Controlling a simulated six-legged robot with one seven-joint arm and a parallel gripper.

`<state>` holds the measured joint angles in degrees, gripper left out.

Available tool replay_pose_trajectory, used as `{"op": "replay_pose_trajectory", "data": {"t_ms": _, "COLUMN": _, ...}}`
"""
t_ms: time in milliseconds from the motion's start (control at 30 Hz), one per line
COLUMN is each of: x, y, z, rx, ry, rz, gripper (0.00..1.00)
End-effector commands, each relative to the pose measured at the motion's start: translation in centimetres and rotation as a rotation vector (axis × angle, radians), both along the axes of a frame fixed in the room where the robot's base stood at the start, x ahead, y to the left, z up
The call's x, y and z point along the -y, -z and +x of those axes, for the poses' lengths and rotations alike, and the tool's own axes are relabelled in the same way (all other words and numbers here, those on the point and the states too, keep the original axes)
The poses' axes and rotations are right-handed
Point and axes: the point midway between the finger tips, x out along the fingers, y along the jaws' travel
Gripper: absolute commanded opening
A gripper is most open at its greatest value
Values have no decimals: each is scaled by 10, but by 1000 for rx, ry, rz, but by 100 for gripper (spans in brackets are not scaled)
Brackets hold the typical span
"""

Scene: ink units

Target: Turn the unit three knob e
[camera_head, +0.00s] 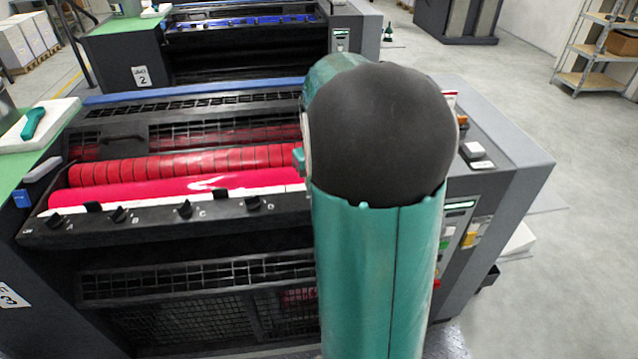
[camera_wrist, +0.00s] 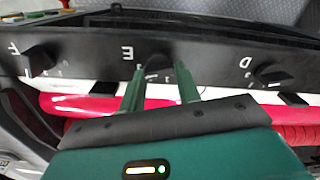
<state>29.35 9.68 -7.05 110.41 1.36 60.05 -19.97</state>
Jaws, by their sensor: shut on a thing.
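The black knob E (camera_wrist: 158,62) sits on the dark panel strip in the wrist view, beside its white letter E. My gripper (camera_wrist: 160,74) has its two green fingers on either side of this knob and is shut on it. Knob D (camera_wrist: 272,76) is to its right and knob F (camera_wrist: 42,58) to its left. In the head view, unit three (camera_head: 14,297) carries the number 3 at its lower left. Its knobs A to D run along the front strip (camera_head: 150,222). My arm hides knob E and my gripper there.
Red rollers (camera_head: 180,187) lie just behind the knob strip. Unit two (camera_head: 142,76) stands behind. A white tray with a green-handled tool (camera_head: 33,124) lies at the left. Open grey floor (camera_head: 560,230) spreads on the right, with shelves (camera_head: 600,50) at the back.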

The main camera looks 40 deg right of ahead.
Motion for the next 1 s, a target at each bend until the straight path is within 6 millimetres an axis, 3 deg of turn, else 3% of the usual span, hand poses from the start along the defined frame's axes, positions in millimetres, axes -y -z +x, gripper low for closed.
{"op": "replay_pose_trajectory", "data": {"t_ms": 633, "x": 1, "y": -2, "z": 1, "rx": 5, "ry": 57, "rz": -3, "gripper": 10}}
{"op": "replay_pose_trajectory", "data": {"t_ms": 667, "x": 1, "y": -2, "z": 1, "rx": 5, "ry": 57, "rz": -3, "gripper": 39}}
{"op": "replay_pose_trajectory", "data": {"t_ms": 733, "x": 1, "y": -2, "z": 1, "rx": 4, "ry": 57, "rz": -2, "gripper": 52}}
{"op": "replay_pose_trajectory", "data": {"t_ms": 1000, "x": 0, "y": -1, "z": 1, "rx": 2, "ry": 56, "rz": -2, "gripper": 55}}
